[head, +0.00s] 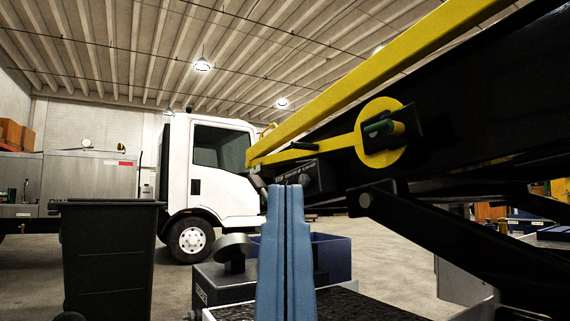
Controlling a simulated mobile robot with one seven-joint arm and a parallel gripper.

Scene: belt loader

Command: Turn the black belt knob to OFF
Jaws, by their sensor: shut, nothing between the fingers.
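My gripper (286,188) shows in the head view as two blue fingers pointing up, pressed together with nothing between them. Just behind and right of the fingertips is a small dark box (291,170) with tiny lettering along its top, too small to read. A dark round knob (313,177) appears on its face, and looks to be the black belt knob. The fingertips overlap the left part of the box in the picture. I cannot tell whether they touch it, nor which way the knob points.
A yellow rail (350,80) and dark loader frame (460,110) slope overhead to the right. A yellow disc (382,155) carries a green-ended handle (378,128). A grey box (218,284) and blue bin (338,258) stand low nearby. A black bin (108,250) and white truck (215,180) are left.

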